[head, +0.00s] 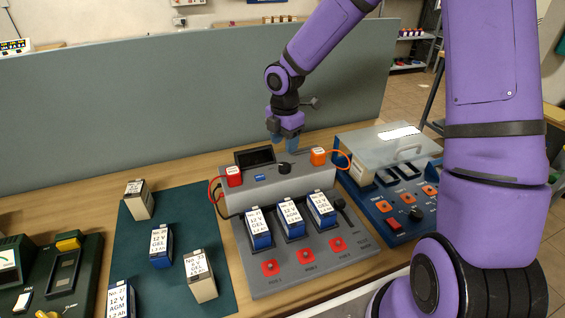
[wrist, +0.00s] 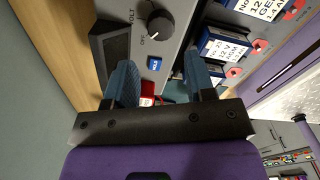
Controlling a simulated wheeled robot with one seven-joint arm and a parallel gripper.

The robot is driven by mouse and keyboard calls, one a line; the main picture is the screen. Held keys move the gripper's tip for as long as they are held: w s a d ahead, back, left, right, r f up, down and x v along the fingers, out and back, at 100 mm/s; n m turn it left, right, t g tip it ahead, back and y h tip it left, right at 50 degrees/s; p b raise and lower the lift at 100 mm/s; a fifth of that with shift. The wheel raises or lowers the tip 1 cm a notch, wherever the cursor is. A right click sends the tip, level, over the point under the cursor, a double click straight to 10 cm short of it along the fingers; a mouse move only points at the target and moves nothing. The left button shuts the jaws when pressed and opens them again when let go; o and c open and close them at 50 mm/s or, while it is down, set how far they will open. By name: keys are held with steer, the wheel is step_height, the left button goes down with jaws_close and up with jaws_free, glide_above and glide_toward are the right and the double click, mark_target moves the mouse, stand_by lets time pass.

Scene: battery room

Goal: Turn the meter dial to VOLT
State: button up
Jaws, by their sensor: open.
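The meter dial is a round black knob (head: 284,169) on the raised back part of the grey test station (head: 240,202). In the wrist view the dial (wrist: 160,25) lies beyond my fingertips, with the words VOLT and OFF printed beside it. A light mark on the knob seems to face OFF, but it is small. My gripper (head: 284,145) points down just above and behind the dial in the head view. Its blue fingers are apart and empty in the wrist view (wrist: 160,75), and neither visibly touches the dial.
A dark display (head: 255,157), a red terminal block (head: 234,177) and an orange one (head: 318,157) with cables flank the dial. Batteries (head: 291,218) stand in front. A blue unit with a clear lid (head: 385,145) is to the right; a grey partition (head: 130,110) stands behind.

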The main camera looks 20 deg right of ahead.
mark_target(284, 165)
step_height(284, 165, down, 8)
steer(key=shift+f, duration=0.1)
steer(key=shift+c, duration=0.5)
steer(key=c, duration=0.6)
